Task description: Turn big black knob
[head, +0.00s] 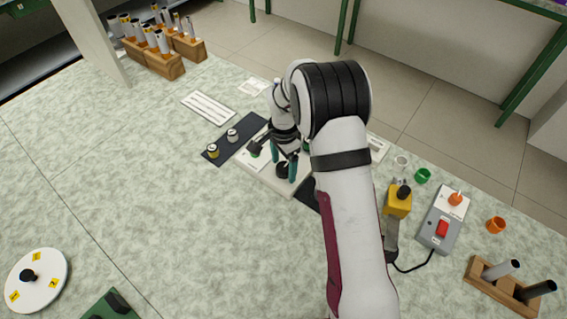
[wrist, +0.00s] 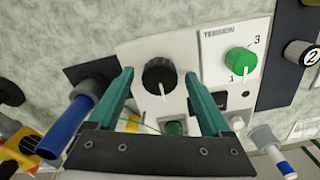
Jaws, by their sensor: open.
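The big black knob (wrist: 159,76) with a white pointer line sits on a white panel (wrist: 140,48) in the wrist view. In the head view the black knob (head: 283,171) shows at the panel's front, partly hidden by my gripper. My gripper (head: 284,167) points down over it with teal fingers. In the wrist view my gripper (wrist: 158,73) is open, one finger on each side of the knob, with gaps showing between. I cannot tell the height of the fingertips over the panel. The knob's white line points toward the bottom of the wrist view.
A green knob (wrist: 241,62) on a TENSION plate sits right of the black knob. A small green button (wrist: 173,128) lies below it. The left table is mostly clear.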

